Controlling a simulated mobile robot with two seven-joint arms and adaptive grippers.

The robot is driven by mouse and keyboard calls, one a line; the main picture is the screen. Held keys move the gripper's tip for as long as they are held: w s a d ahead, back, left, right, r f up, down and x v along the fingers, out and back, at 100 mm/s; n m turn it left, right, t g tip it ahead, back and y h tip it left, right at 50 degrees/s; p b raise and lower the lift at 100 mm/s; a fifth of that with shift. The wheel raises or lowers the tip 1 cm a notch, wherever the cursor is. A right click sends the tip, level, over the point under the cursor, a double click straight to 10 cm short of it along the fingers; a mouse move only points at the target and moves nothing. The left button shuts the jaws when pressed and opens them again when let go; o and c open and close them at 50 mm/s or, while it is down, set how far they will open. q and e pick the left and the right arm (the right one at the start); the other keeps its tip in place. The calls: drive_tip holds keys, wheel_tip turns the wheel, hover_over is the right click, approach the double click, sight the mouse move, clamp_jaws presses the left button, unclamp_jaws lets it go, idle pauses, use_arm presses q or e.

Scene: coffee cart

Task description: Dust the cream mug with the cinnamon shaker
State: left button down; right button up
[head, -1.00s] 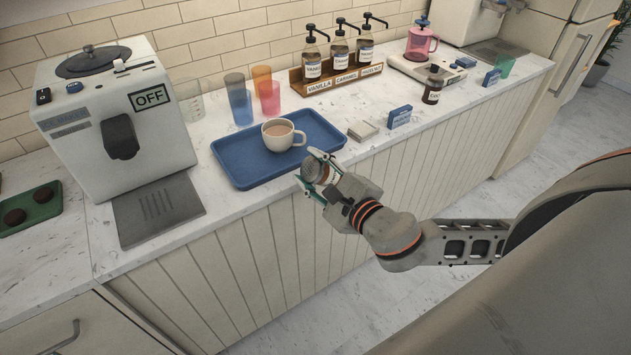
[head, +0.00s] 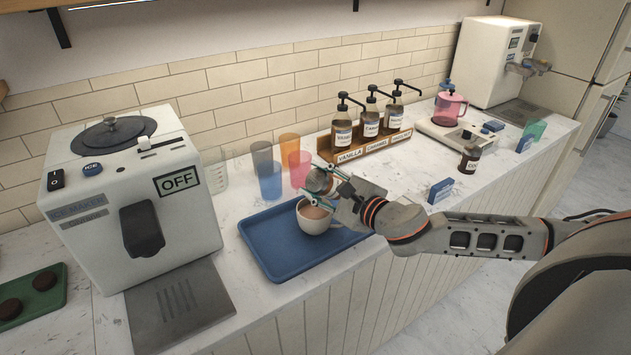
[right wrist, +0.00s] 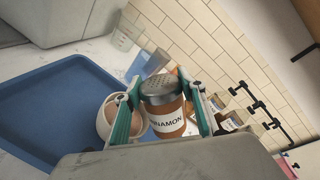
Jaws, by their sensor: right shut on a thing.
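The cream mug (head: 314,219) stands upright on the blue tray (head: 272,262) in the head view, with a light brown drink in it. My right gripper (head: 318,188) is shut on the cinnamon shaker (head: 319,179), just above the mug. In the right wrist view the shaker (right wrist: 166,112) sits between the two green-edged fingers, its perforated metal lid showing and its label partly reading "CINNAMON". The mug (right wrist: 104,122) shows behind the left finger there, partly hidden. In the head view the gripper covers part of the mug's right side. My left gripper is not in view.
An ice maker (head: 130,200) marked OFF stands left of the tray. Colored cups (head: 270,182) stand behind the tray, and a wooden rack (head: 365,149) of syrup pump bottles is behind right. A dark jar (head: 469,158) and a blue box (head: 441,190) are to the right.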

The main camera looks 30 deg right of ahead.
drive_tip(key=shift+d+r+m, duration=0.35)
drive_tip(key=shift+m, duration=0.05)
drive_tip(key=shift+s+d+r+m+y, duration=0.1)
drive_tip(key=shift+d+r+m+y, duration=0.2)
drive_tip(key=shift+d+r+m, duration=0.25)
drive_tip(key=d+r+m, duration=0.2)
drive_tip(key=r+m, duration=0.1)
drive_tip(key=shift+m+t, duration=0.25)
drive_tip(key=shift+t, duration=0.05)
drive_tip(key=shift+d+r+m+y, duration=0.2)
drive_tip(key=shift+d+m+y, duration=0.1)
drive_tip(key=shift+m+y, duration=0.1)
drive_tip(key=shift+w+d+r+m+b, duration=0.2)
drive_tip(key=shift+r+m+b, duration=0.1)
drive_tip(key=shift+b, duration=0.25)
drive_tip(key=shift+d+r+m+t+b, duration=0.3)
drive_tip(key=shift+d+r+m, duration=0.15)
drive_tip(key=shift+m, duration=0.25)
drive_tip(key=shift+d+r+m, duration=0.25)
drive_tip(key=shift+r+m, duration=0.15)
drive_tip(key=shift+r, duration=0.1)
drive_tip(key=shift+d+r, duration=0.1)
drive_tip(key=shift+r, duration=0.05)
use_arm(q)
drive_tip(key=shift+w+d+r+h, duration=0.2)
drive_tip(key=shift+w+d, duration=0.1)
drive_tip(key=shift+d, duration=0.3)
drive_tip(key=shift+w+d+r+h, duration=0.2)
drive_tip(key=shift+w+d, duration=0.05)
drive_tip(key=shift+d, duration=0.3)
